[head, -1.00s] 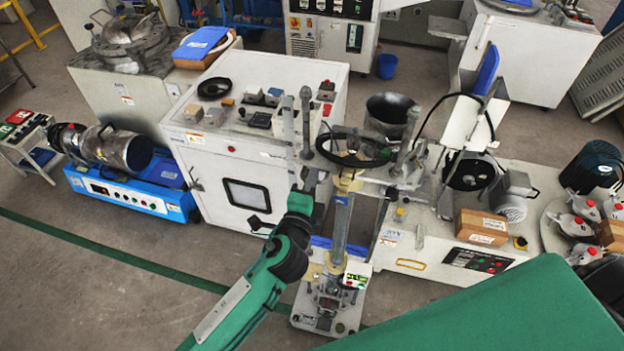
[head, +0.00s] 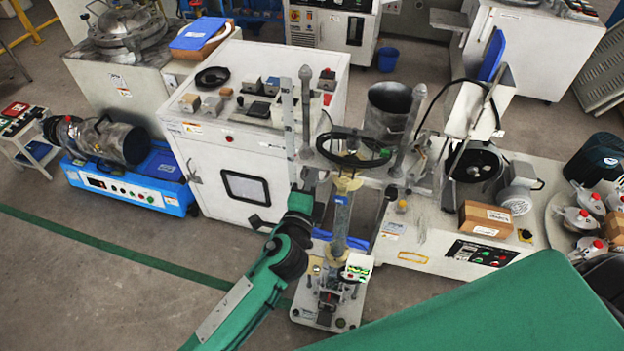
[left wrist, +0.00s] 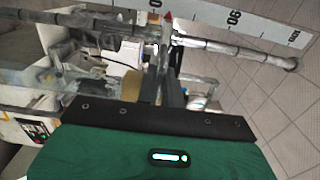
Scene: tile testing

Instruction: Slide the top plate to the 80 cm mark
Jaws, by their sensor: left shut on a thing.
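The test stand (head: 325,312) has two upright grey rods (head: 305,105) and a black handwheel (head: 353,150) at its top. The top plate (head: 374,182) is a grey crosspiece under the wheel, partly hidden by it. A pale ruler (head: 288,120) stands left of the left rod. The ruler (left wrist: 262,26) also shows in the left wrist view with 90 and 100 readable. A red tip lies beside it, left of 90. My left gripper (head: 312,182) is at the plate's left end. In the left wrist view its dark fingers (left wrist: 163,92) are shut on a grey part of the plate.
A white cabinet (head: 210,165) stands close behind the stand on the left. A white bench with a motor (head: 517,190) and a cardboard box (head: 485,219) is on the right. A grey cylinder (head: 388,110) stands just behind the wheel. The floor at the left front is clear.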

